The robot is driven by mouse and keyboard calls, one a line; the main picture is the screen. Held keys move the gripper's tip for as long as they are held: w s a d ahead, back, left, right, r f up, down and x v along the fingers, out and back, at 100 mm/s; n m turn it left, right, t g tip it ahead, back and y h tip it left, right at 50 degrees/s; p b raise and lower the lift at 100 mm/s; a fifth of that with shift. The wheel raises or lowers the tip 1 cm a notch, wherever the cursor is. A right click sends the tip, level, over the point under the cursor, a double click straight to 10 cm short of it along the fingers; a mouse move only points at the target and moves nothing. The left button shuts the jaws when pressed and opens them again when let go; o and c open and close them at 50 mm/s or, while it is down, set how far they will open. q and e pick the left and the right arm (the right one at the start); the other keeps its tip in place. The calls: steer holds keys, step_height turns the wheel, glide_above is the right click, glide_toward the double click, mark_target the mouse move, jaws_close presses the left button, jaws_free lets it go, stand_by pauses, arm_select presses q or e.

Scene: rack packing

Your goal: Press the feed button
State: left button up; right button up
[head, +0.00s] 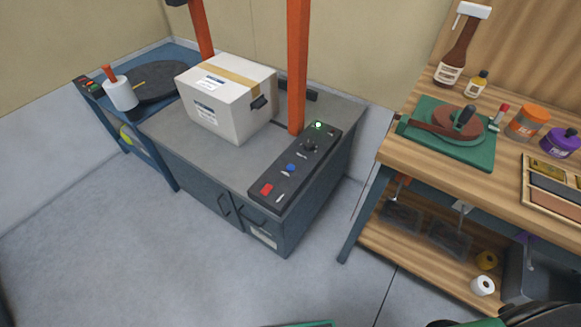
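A black control panel (296,165) runs along the right edge of the grey machine top (222,158). On it are a red button (266,190), a blue button (291,168), a black knob (309,146) and a lit green light or button (318,126). The labels are too small to read, so I cannot tell which is the feed button. A white taped box (228,98) sits on the machine between the orange uprights (297,66). Neither gripper shows. Nothing touches the panel.
A blue stand (153,158) with a dark turntable (155,84) and a white roll (121,94) is at left. A wooden workbench (440,179) with tools and jars is at right. Grey floor (177,252) lies clear in front of the machine.

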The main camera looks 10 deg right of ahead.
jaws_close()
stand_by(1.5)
